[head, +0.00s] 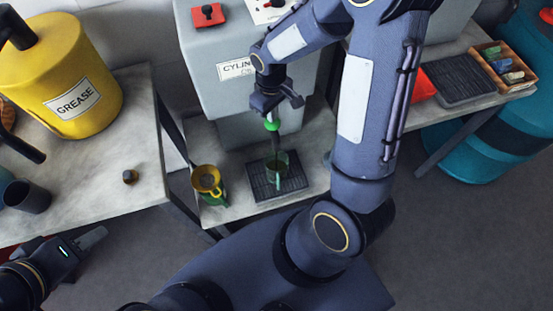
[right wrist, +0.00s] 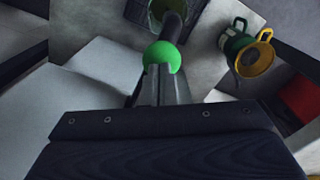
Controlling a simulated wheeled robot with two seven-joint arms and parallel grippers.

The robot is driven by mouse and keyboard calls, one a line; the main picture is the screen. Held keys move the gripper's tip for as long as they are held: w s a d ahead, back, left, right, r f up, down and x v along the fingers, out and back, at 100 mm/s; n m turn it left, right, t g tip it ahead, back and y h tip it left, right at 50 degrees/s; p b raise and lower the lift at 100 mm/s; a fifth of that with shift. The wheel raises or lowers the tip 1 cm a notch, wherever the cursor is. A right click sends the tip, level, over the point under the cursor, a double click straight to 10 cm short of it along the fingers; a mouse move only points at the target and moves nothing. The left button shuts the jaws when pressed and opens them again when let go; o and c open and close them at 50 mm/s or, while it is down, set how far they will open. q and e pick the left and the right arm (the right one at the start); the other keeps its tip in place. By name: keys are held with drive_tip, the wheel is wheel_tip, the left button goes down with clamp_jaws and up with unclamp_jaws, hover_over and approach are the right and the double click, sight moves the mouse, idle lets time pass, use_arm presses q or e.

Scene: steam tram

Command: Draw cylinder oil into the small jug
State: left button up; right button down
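A grey oil tank (head: 215,42) bears a label, partly hidden by my right arm, that reads "CYLIN…". A dark tap spout (right wrist: 172,30) with a green ball knob (head: 271,125) is at its front. My right gripper (head: 270,114) is at the knob; in the right wrist view its fingers (right wrist: 164,85) look closed on the green ball. A small see-through greenish jug (head: 277,160) stands upright below the tap on a dark ribbed drip tray (head: 258,185). I cannot tell whether oil is running or how full it is. My left gripper (head: 88,240) is low at the left, away from the tank; its opening is unclear.
A yellow funnel-like vessel (head: 207,179) and a green one (right wrist: 236,45) stand left of the tray. A yellow grease drum (head: 60,70), a dark cup (head: 28,196) and a small brass piece (head: 130,177) are on the left bench. A wooden box (head: 505,62) is at far right.

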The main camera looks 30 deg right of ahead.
drive_tip(key=shift+r+p, duration=2.05)
drive_tip(key=shift+r, duration=0.5)
drive_tip(key=shift+r, duration=0.1)
wheel_tip(320, 180, up, 6)
drive_tip(key=p, duration=0.4)
drive_tip(key=shift+p, duration=0.4)
